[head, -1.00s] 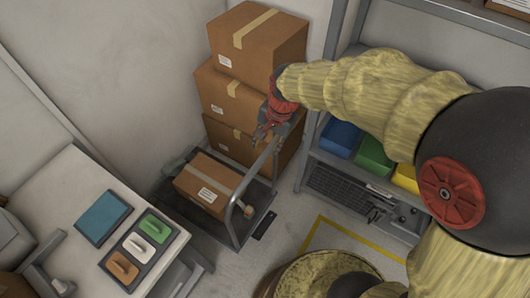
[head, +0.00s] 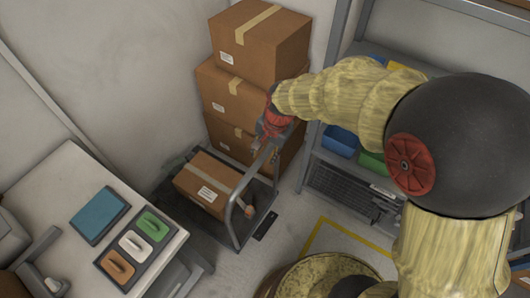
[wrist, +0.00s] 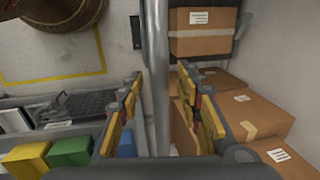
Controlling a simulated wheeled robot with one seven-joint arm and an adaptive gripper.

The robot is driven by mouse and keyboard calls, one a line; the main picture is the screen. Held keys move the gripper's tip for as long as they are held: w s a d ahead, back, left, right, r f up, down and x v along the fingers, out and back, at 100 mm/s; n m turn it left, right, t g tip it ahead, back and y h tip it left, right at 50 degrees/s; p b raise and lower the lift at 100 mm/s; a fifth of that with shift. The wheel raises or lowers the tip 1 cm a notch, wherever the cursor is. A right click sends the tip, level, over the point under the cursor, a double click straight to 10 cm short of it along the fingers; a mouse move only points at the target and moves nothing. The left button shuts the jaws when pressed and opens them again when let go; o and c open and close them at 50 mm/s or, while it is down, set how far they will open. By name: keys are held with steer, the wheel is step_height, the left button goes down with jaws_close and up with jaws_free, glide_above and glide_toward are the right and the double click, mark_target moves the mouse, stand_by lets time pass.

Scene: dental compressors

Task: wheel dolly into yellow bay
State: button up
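The dolly is a dark flat platform (head: 262,205) with an upright grey tube handle (head: 229,216) and a taped carton (head: 207,184) on it. It stands at the foot of the stacked cartons. My gripper (head: 265,146) is at the far upper end of the handle. In the wrist view its fingers (wrist: 160,78) are apart, one on each side of a grey bar (wrist: 158,45), which looks like the handle; contact is not clear. The yellow bay is a yellow tape outline (head: 352,235) on the floor to the right of the dolly, partly hidden by my body.
Stacked cartons (head: 262,45) rise behind the dolly. A shelf with a blue bin (head: 340,141) and a green bin (head: 372,163) stands at the right. A white table (head: 62,190) with a tray of coloured pieces is at the left. Bare floor lies between dolly and tape.

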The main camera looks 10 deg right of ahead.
steer(key=shift+c, duration=1.2)
jaws_close()
